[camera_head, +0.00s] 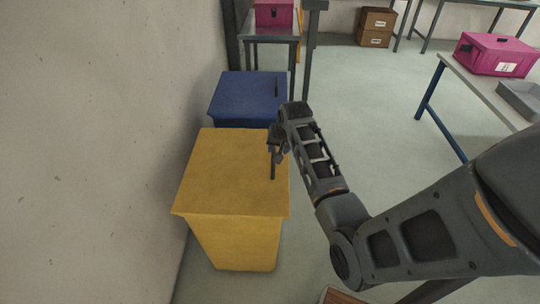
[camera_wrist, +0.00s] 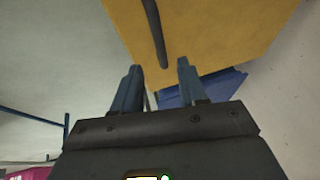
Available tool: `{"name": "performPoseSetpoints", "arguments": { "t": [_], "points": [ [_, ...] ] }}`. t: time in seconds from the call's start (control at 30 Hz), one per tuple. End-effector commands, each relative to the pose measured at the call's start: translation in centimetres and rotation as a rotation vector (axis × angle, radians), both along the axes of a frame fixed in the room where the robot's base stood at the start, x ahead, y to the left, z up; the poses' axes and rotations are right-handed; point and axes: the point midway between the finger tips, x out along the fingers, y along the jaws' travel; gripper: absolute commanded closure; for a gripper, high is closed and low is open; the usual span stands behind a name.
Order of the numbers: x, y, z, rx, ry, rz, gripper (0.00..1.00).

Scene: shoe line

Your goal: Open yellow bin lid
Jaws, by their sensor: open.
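The yellow bin (camera_head: 235,240) stands by the wall with its flat yellow lid (camera_head: 225,170) shut. A dark bar handle (camera_head: 273,168) lies along the lid's right edge. My gripper (camera_head: 277,148) is at the far right part of the lid, close to the handle's far end. In the wrist view my gripper (camera_wrist: 160,76) is open, with two blue-grey fingers apart and nothing between them. The handle (camera_wrist: 155,32) shows beyond the fingertips, roughly in line with the gap, against the yellow lid (camera_wrist: 225,35). Whether a finger touches the handle I cannot tell.
A blue bin (camera_head: 240,95) stands just behind the yellow one. The wall (camera_head: 100,130) is close on the left. A table (camera_head: 485,85) with a pink box (camera_head: 497,53) and a grey tray (camera_head: 520,98) is at right. Open floor (camera_head: 375,140) lies between.

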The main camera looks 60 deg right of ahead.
Motion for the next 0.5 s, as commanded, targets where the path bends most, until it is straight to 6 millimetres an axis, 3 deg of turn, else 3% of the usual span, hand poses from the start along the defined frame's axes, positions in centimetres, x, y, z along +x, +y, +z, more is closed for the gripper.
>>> {"name": "performPoseSetpoints", "arguments": {
  "t": [0.3,0.5],
  "points": [
    [1.5,-1.2,-4.3,0.000,0.001,0.002,0.58],
    [2.0,-1.7,-5.9,-0.001,0.001,0.002,0.58]
  ]
}}
